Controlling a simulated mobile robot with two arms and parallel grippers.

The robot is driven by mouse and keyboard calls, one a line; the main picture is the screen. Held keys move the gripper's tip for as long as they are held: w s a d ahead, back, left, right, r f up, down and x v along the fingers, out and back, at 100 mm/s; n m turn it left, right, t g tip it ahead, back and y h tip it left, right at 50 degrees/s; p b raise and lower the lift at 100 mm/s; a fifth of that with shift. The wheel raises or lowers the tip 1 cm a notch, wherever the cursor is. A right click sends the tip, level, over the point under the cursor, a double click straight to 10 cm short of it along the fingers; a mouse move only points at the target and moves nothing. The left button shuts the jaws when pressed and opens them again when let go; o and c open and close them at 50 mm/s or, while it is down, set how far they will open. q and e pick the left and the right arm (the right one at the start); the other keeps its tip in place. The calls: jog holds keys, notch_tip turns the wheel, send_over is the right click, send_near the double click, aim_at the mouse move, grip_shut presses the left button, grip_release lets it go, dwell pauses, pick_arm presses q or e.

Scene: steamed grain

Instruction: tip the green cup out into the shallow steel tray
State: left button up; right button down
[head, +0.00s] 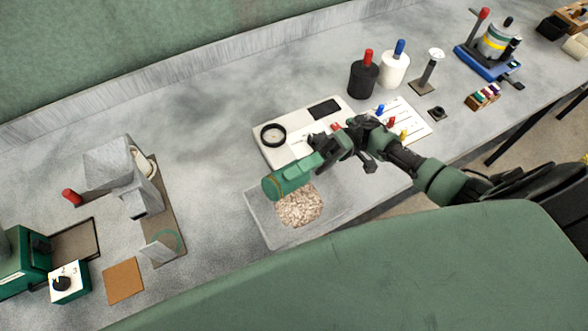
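The green cup (286,182) is tilted onto its side above the shallow steel tray (259,212), with one end toward the left. A heap of pale grain (299,207) lies in the tray below and beside the cup. My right gripper (321,158) comes in from the right and is shut on the cup, holding it at its right end. The fingertips are small and partly hidden against the cup. The cup's inside cannot be seen clearly. My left gripper is not in view.
A white board with a black ring (273,135) lies behind the tray. Black (363,78) and white (394,70) bottles stand further back. A grey machine (118,168) stands at the left, near a brown square pad (123,281). The bench between machine and tray is clear.

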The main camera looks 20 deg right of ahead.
jog(key=shift+r+h+p, duration=0.35)
jog(key=shift+h+p, duration=0.5)
jog(key=shift+p, duration=0.85)
jog(key=shift+r+h+p, duration=0.35)
jog(key=shift+h+p, duration=0.5)
jog(key=shift+p, duration=0.85)
jog(key=shift+f+t+h, duration=0.3)
jog(key=shift+t+h, duration=0.1)
jog(key=shift+r+t+h, duration=0.1)
jog(key=shift+t+h, duration=0.3)
jog(key=shift+h, duration=0.9)
